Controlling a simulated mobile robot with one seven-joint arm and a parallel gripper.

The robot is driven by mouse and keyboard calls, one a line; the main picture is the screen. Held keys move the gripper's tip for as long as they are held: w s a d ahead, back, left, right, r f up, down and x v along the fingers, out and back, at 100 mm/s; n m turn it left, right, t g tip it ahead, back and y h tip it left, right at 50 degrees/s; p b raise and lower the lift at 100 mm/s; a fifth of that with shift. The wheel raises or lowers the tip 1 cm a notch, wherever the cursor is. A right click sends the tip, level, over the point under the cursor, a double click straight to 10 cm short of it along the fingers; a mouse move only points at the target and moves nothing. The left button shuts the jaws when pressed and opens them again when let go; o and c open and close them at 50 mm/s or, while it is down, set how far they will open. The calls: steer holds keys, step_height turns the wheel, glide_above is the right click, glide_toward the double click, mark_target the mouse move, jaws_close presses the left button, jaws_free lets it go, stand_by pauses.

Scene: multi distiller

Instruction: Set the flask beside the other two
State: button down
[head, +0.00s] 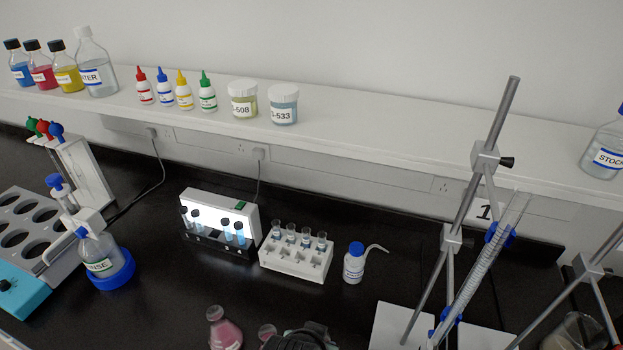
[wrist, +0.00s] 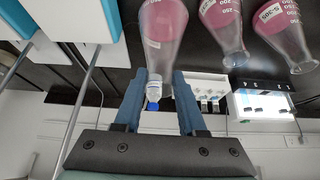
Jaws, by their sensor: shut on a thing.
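In the wrist view, which looks upside down, my gripper (wrist: 163,78) has its blue fingers closed on the neck of a clear conical flask (wrist: 164,22) with pink liquid. Two similar flasks stand to its right in that view, a nearer one (wrist: 224,25) and a farther one (wrist: 287,32). A gap separates the held flask from the nearer one. In the head view, my dark gripper (head: 303,338) is at the bottom edge. One pink flask (head: 225,330) and part of another (head: 267,332) show left of it. The gripper hides the held flask there; whether its base touches the bench is unclear.
Behind are a lit tube holder (head: 220,220), a white tube rack (head: 295,262) and a wash bottle (head: 354,264). Metal stands with a glass column (head: 490,255) rise at right. Dark bench (head: 150,315) is clear between.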

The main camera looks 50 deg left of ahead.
steer(key=shift+f, duration=3)
steer(key=shift+c, duration=2.4)
jaws_free()
steer(key=shift+f, duration=0.15)
steer(key=shift+r+p, duration=0.25)
steer(key=shift+p, duration=0.05)
steer(key=v, duration=1.2)
steer(key=shift+b, duration=0.3)
steer(key=shift+f, duration=0.1)
